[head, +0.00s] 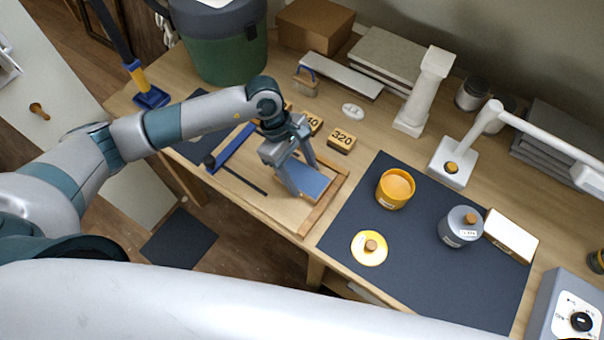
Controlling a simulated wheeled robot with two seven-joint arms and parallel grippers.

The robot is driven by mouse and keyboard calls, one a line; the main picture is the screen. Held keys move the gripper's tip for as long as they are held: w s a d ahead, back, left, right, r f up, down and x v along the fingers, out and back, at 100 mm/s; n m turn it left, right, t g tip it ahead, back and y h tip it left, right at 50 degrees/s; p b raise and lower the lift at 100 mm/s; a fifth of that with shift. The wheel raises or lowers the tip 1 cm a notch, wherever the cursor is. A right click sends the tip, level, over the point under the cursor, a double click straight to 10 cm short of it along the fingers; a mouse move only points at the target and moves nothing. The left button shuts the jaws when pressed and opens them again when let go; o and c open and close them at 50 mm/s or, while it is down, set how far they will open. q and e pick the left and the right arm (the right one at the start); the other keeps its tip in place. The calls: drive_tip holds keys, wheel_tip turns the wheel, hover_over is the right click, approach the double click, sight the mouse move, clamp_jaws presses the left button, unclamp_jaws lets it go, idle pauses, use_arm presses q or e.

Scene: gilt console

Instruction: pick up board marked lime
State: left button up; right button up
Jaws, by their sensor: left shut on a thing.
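My left gripper (303,179) reaches down over a wooden tray with a raised rim (324,205). It is shut on a flat blue piece (311,184) between its two fingers, low over the tray. I cannot read any marking on this piece, and the fingers hide part of it. I see no readable "lime" mark on any board. My right gripper is not in view.
Block 320 (341,140) stands behind the tray. A white lamp (452,165) and column (425,90) stand further back.

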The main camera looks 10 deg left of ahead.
sight(309, 180)
use_arm(q)
drive_tip(key=shift+r+b, duration=0.5)
drive_tip(key=shift+r, duration=0.1)
wheel_tip(309, 180, up, 2)
drive_tip(key=shift+r+b, duration=0.2)
drive_tip(key=shift+b, duration=0.65)
drive_tip(key=s+d+r+b, duration=0.1)
drive_tip(key=d+r+b, duration=0.4)
drive_tip(key=d, duration=0.6)
wheel_tip(309, 180, up, 2)
drive_tip(key=shift+s+d+r, duration=0.1)
drive_tip(key=shift+s+d, duration=0.2)
